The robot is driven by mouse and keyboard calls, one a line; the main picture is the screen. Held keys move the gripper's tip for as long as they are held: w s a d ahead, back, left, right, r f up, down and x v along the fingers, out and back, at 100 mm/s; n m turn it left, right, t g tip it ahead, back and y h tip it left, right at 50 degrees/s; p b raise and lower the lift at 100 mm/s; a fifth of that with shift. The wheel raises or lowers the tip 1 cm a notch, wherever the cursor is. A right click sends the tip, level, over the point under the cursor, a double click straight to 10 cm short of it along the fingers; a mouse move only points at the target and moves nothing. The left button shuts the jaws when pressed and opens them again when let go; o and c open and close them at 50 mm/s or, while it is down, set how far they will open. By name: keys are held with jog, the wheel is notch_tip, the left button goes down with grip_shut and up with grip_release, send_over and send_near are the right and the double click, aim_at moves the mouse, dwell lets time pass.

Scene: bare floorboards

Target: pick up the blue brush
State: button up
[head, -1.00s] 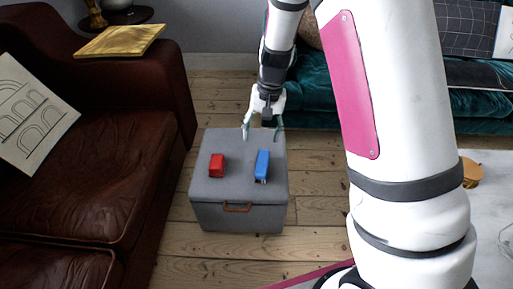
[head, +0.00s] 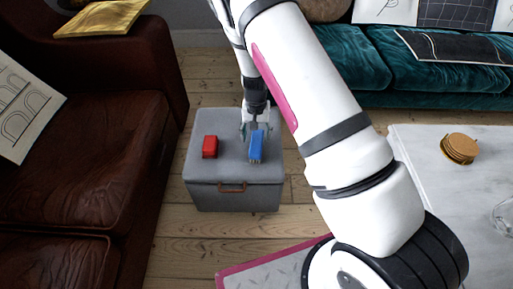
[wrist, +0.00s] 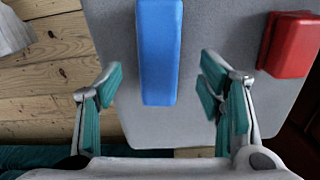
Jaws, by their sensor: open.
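The blue brush (head: 256,146) lies on top of a grey storage box (head: 232,201), right of the middle of its lid. In the wrist view the brush (wrist: 160,52) is a long blue block pointing toward my gripper. My gripper (wrist: 163,95) is open, with its teal-padded fingers apart. The near end of the brush shows between the two fingers in that view, with grey lid visible on both sides. In the head view my gripper (head: 250,130) is at the far end of the brush. I cannot tell its exact height above the lid.
A red block (head: 210,147) lies on the same lid, left of the brush; it also shows in the wrist view (wrist: 291,45). A brown leather sofa (head: 90,165) stands at the left, a teal sofa (head: 345,62) behind, and a pale table (head: 440,175) at the right.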

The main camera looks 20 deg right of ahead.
aim_at(257, 141)
jog(key=shift+d+f+b, duration=0.1)
jog(key=shift+f+b, duration=1.4)
jog(key=shift+f, duration=1.4)
jog(key=shift+w, duration=0.1)
jog(key=c, duration=1.3)
